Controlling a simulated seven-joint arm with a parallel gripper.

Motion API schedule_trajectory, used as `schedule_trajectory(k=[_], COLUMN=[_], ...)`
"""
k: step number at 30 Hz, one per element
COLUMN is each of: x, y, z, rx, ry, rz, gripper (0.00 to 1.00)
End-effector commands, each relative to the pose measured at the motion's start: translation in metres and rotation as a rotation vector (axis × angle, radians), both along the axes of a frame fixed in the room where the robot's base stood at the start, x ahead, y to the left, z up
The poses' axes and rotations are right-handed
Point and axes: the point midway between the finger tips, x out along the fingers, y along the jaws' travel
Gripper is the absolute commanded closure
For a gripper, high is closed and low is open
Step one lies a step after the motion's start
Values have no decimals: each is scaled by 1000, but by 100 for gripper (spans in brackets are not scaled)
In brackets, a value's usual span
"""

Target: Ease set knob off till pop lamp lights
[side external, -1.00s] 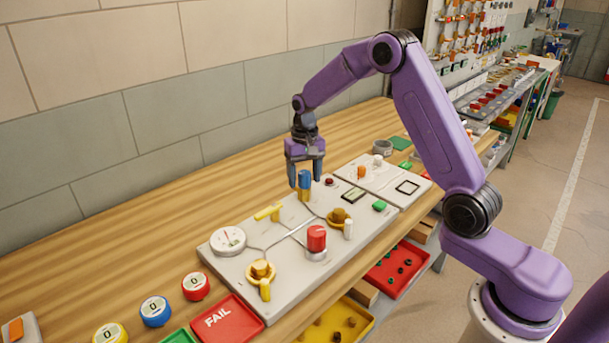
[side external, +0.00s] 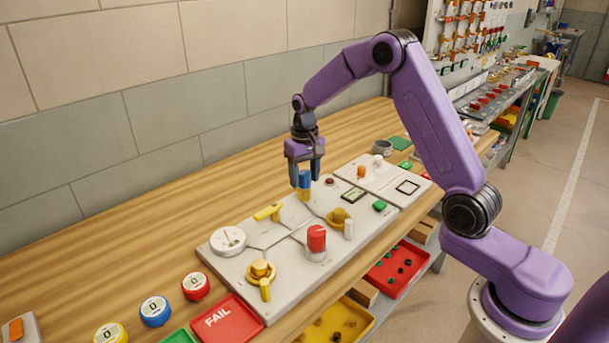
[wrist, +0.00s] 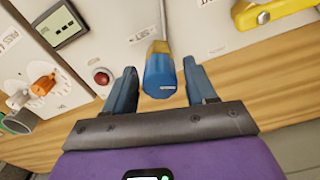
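The set knob, a blue cap on a brass stem, stands upright on the grey panel in the side external view (side external: 304,180). It also shows in the wrist view (wrist: 160,78), beside a "SET" label. My gripper (side external: 305,179) points down over the knob. In the wrist view my gripper (wrist: 161,88) is open, with one finger on each side of the blue cap and gaps showing between. A small round red lamp (wrist: 102,77) in a pale ring sits left of the knob; it looks dark red and unlit in the side view (side external: 329,181).
A display (side external: 353,194) sits near the lamp. A yellow lever (side external: 268,212), a red knob (side external: 317,238), a white gauge (side external: 228,241) and brass fittings are on the same panel. The wooden bench (side external: 150,263) is clear behind the panel.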

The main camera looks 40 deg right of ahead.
Motion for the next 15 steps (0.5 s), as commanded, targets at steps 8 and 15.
schedule_trajectory(k=[8, 15], x=[0, 1], y=[0, 0], z=[0, 17], rx=[0, -1], ry=[-1, -4], rz=[-1, 0], gripper=[37, 37])
